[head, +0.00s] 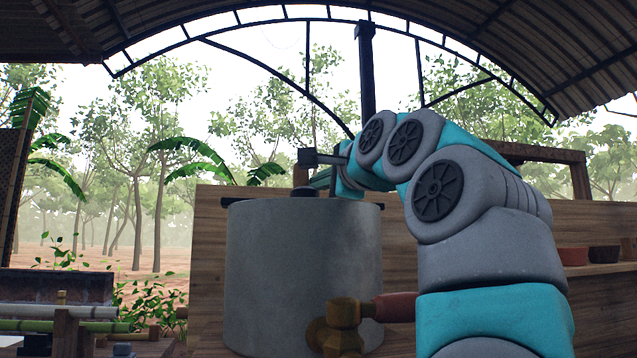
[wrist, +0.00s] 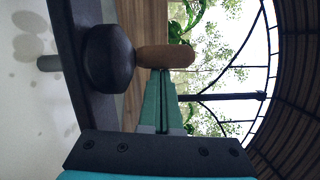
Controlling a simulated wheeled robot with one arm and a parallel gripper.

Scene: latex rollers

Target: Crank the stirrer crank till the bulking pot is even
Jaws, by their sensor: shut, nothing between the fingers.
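The bulking pot (head: 300,265) is a large grey cylinder in the head view. A dark bar shows at its rim, with a dark knob (head: 304,191) above the middle. In the wrist view a pale surface with grey blotches (wrist: 25,95), seemingly the pot's contents, lies at left beside a dark bar (wrist: 75,50). The stirrer crank shows there as a dark round end (wrist: 108,58) with a brown wooden grip (wrist: 165,56). My gripper (wrist: 162,72) has its green fingers shut together, tips right at the grip's side; contact is unclear. The fingers are not around the grip.
A wooden wall or bench (head: 208,235) stands behind the pot. Rollers (head: 65,326) stand at lower left.

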